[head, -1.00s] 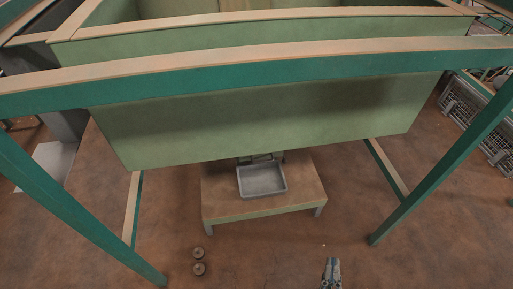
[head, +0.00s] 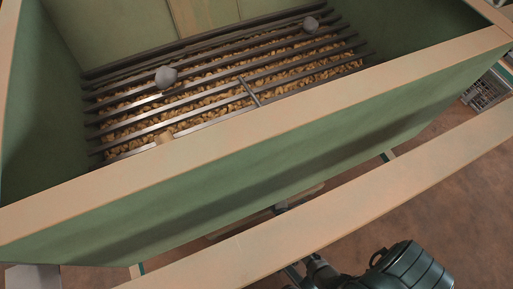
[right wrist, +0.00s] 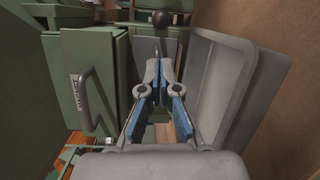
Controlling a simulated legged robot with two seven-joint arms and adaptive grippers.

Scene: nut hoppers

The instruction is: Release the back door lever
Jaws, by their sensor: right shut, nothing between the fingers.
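In the right wrist view, a round black knob (right wrist: 161,18) shows beyond my right gripper (right wrist: 160,72). Whether this knob belongs to the back door lever I cannot tell. The right gripper's blue-padded fingers come together at their tips and hold nothing. A grey panel (right wrist: 145,48) stands just behind the fingertips; contact is unclear. A green box or door (right wrist: 97,75) with a grey bar handle (right wrist: 84,100) is to the left of the fingers. In the head view, my right arm comes in at the bottom right. My left gripper is not in view.
A grey tray (right wrist: 215,85) stands close on the right of the fingers. In the head view, the green hopper (head: 240,165) holds nuts (head: 225,95) under a bar grate, with grey round lumps (head: 166,77) on it. A wooden-topped beam (head: 330,220) crosses in front of the hopper.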

